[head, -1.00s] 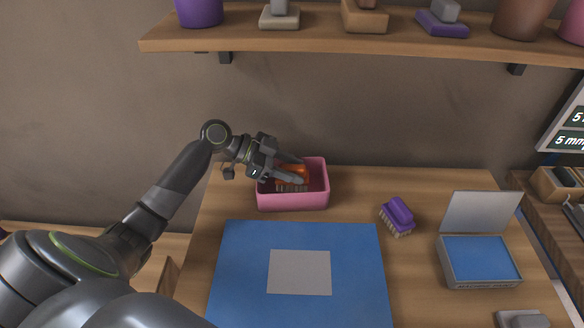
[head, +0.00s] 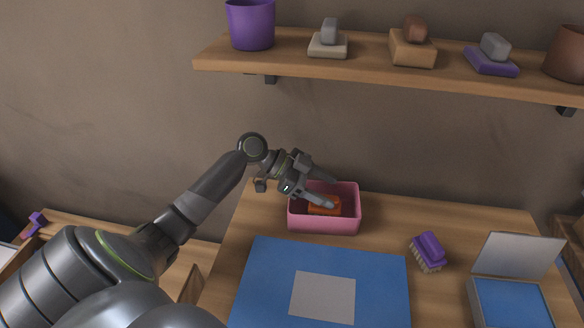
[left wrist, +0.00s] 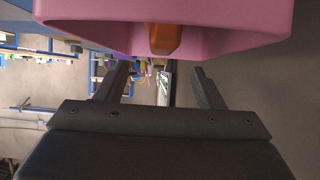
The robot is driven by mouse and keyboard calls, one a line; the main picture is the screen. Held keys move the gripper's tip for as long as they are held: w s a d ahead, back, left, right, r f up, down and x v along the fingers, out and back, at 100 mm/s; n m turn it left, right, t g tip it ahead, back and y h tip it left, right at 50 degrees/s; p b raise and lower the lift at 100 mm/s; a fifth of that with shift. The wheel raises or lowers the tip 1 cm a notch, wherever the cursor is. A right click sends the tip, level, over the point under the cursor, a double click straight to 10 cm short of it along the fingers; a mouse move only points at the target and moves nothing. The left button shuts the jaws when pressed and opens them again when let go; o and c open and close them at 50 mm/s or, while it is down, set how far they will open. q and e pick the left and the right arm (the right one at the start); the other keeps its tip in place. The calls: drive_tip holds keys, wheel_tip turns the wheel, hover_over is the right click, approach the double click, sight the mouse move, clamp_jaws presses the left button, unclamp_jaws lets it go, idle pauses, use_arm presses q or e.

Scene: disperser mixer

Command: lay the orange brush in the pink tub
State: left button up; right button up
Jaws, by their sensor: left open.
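The pink tub (head: 324,224) stands at the back left of the table. The orange brush (head: 323,204) lies inside the tub, low between its walls. My left gripper (head: 332,192) is open above the tub, with its fingers apart and the brush below them. In the left wrist view, the open fingers (left wrist: 160,85) have nothing between them. That view also shows the tub (left wrist: 90,12) at the top, with part of the orange brush (left wrist: 165,38) inside it. My right gripper is out of view.
A purple brush (head: 428,252) lies right of the tub. A blue mat (head: 265,280) with a grey square is in front. An open case with blue lining (head: 510,300) stands at the right. A wooden shelf (head: 365,68) with pots and blocks runs above.

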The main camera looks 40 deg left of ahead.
use_arm(q)
drive_tip(key=b+v, duration=0.2)
drive_tip(key=v, duration=0.9)
drive_tip(key=shift+a, duration=0.2)
drive_tip(key=shift+s, duration=0.2)
